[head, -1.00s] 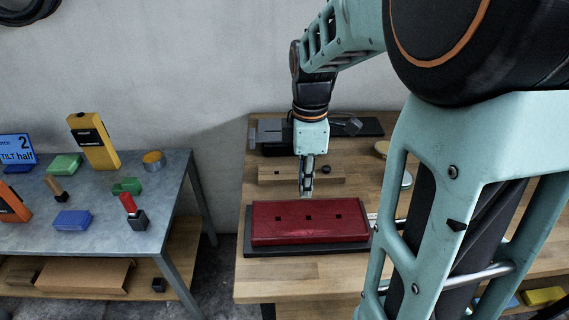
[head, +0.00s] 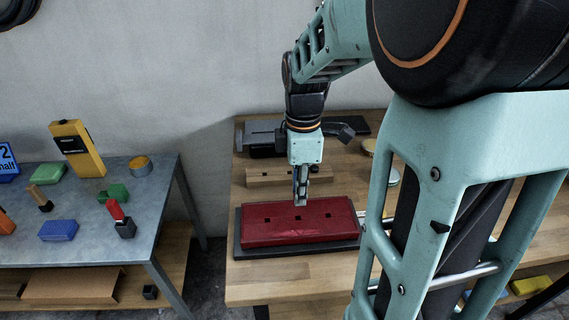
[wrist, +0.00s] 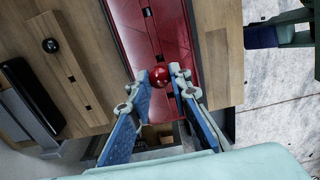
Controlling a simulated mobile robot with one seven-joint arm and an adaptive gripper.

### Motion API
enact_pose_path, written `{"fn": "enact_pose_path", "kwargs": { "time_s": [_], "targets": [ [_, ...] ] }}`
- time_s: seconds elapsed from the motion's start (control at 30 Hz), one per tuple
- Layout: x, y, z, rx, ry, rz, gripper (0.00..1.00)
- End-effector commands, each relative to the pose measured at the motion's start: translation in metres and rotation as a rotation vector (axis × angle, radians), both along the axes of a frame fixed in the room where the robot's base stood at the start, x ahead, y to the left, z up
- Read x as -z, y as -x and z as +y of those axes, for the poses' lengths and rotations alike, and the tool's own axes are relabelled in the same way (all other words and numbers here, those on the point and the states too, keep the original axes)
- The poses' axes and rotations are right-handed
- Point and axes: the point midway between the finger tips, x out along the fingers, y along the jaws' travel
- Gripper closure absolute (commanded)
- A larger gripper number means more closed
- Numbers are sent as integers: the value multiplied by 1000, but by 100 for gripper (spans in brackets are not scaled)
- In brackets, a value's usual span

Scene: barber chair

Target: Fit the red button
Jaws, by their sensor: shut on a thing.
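A dark red padded panel (head: 275,235) with three small square holes in a row lies on a dark base on the wooden bench. My gripper (head: 300,203) points down over it, near the middle hole. In the wrist view my gripper (wrist: 160,80) is shut on a shiny round red button (wrist: 158,72), held between the fingertips. The panel also shows in the wrist view (wrist: 178,30), and the button appears in front of it, close to a hole. I cannot tell the gap between button and panel. The button is not clear in the head view.
Behind the panel lies a wooden block (head: 262,176) with a dark round piece on it. A dark tool rail (head: 345,125) lies at the back. A grey table (head: 95,215) at left holds a yellow device (head: 78,148) and several small blocks. Bare bench (head: 265,278) is in front.

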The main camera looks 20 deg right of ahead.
Motion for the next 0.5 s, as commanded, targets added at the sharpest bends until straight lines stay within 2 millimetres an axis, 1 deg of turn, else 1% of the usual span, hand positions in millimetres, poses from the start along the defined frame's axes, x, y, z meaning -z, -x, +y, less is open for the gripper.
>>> {"fn": "enact_pose_path", "kwargs": {
  "time_s": [0.03,0.5],
  "targets": [
    [4,0,0,0,0,1,94],
    [23,0,0,0,0,2,94]
  ]
}}
